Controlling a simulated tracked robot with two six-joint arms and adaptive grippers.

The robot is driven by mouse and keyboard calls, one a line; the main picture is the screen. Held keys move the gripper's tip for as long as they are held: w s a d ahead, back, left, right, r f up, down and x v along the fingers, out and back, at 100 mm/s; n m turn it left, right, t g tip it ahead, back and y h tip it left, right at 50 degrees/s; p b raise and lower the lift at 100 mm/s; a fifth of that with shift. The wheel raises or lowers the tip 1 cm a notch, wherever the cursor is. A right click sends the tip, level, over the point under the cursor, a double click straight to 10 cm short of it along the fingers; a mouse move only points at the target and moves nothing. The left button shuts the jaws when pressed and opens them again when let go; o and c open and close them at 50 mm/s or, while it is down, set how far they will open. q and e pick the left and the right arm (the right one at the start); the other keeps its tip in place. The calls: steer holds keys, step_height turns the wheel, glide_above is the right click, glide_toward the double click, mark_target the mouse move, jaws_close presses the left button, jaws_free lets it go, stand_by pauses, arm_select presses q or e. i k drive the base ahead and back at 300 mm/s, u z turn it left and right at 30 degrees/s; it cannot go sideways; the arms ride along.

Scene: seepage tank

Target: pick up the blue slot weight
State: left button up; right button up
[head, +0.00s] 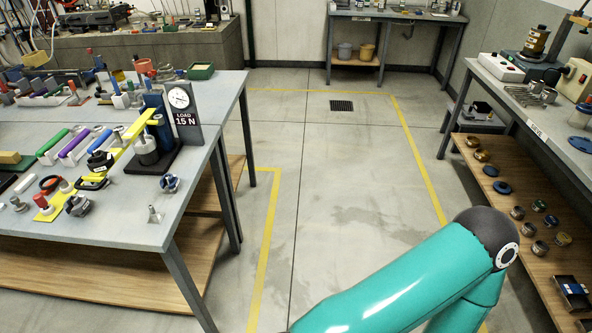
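Several small blue things could be the blue slot weight; at this size I cannot tell which. Two flat dark-blue discs, one nearer (502,187) and one farther (490,171), lie on the lower wooden shelf at the right. A small blue and silver piece (170,183) sits near the right edge of the left table. Neither gripper is in view. My teal right arm crosses the lower right, and its gripper end is out of the picture.
The left table (120,232) is crowded with tools and a load stand with a dial (180,97). The right bench's shelf (465,151) also holds several metal round pieces. Open concrete floor with yellow lines and a drain grate (341,105) lies between. A back table (395,16) stands beyond.

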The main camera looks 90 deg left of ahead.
mark_target(173, 181)
steer(key=z, duration=0.25)
steer(key=i, duration=0.65)
steer(key=u, duration=1.55)
steer(key=i, duration=0.25)
steer(key=u, duration=2.1)
steer(key=k, duration=0.6)
steer(key=u, duration=0.45)
steer(key=i, duration=1.65)
steer(key=z, duration=0.35)
